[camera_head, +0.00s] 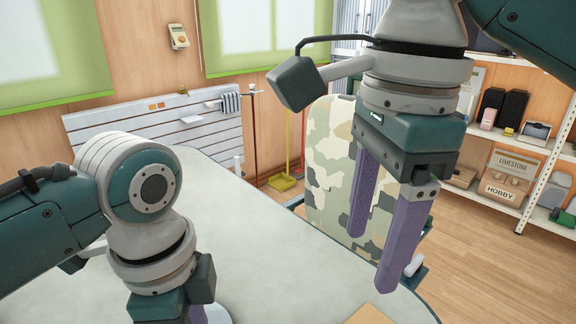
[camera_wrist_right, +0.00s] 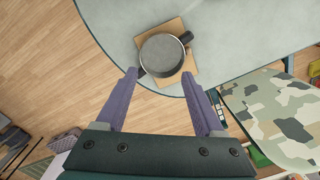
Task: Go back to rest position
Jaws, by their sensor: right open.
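My right gripper (camera_head: 374,258) is raised at the right of the head view, with its two purple fingers apart and nothing between them. In the right wrist view the open fingers (camera_wrist_right: 159,76) point toward the table edge, and a dark round pot (camera_wrist_right: 160,56) shows below and beyond their tips. My left gripper (camera_head: 197,314) is at the bottom left of the head view, over the table.
The pot stands on a tan board (camera_wrist_right: 180,25) near the rounded edge of the pale table (camera_head: 265,240). Shelves (camera_head: 535,150) with boxes stand at the right. Wooden floor (camera_head: 480,270) is clear at the right.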

